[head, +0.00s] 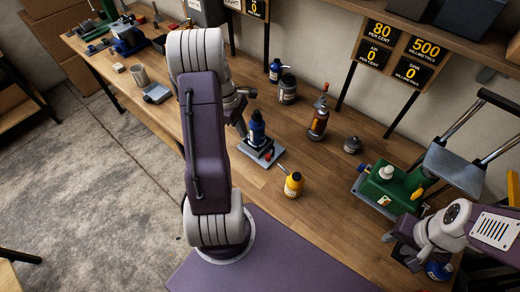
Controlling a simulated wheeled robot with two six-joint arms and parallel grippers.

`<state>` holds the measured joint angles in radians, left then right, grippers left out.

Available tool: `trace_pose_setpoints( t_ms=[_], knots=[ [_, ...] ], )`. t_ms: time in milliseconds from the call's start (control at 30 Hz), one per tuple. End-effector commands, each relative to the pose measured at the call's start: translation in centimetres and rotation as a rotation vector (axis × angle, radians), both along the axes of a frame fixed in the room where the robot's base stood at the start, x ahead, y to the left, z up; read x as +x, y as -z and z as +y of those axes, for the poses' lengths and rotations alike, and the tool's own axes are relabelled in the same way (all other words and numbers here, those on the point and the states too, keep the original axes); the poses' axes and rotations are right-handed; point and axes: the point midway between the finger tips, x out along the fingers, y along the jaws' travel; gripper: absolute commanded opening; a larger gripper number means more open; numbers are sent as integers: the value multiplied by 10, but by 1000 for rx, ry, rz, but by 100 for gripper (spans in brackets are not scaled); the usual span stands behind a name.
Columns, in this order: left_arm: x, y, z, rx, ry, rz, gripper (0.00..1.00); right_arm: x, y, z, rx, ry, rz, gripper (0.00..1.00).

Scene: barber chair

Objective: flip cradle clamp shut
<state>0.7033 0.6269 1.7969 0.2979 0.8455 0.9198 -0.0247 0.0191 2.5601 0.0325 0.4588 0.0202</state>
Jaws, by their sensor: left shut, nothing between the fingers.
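The cradle (270,161) is a small grey base on the wooden bench, left of the yellow bottle. A dark blue bottle (257,128) stands upright in it. A red-tipped part (268,155) and a thin pale bar show at the cradle's front right; whether this is the clamp, and how far it is closed, is too small to tell. My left gripper (242,130) is shut and empty, fingers pointing down just left of the blue bottle; contact cannot be told. My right gripper (412,260) is low at the right edge, its fingers dark and partly hidden.
A yellow bottle (293,185) stands close to the cradle. An amber bottle (318,124), dark jars (287,88) and a green machine (390,188) stand on the bench (335,215). A blue item (438,270) lies by my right gripper. The bench front is clear.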

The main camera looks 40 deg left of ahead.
Motion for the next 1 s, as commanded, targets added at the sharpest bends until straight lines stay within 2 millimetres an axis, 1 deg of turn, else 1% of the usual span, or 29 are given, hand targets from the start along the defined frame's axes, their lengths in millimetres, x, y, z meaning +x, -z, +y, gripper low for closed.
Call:
trace_pose_setpoints(
  t_ms=[67, 167, 533, 600, 733, 833, 1000],
  knots=[
    [0, 5, -2, -3, 1, 2, 0, 0, -2, 0, 0, 0, 0, 36],
    [0, 19, -6, -5, 3, 6, 0, 0, -5, 0, 0, 0, 0, 36],
    [5, 96, -25, -3, 2, 5, 0, 0, -19, 0, 0, 0, 0, 36],
    [9, 92, -38, -2, 7, 3, 0, 0, -27, 0, 0, 0, 0, 36],
    [14, 93, -54, -1, 3, 1, 0, 0, -33, 0, 0, 0, 0, 36],
    [15, 95, -60, 0, 2, 1, 0, 0, -35, 0, 0, 0, 0, 36],
    [16, 96, -63, 0, 1, 1, 0, 0, -35, 0, 0, 0, 0, 36]
  ],
)
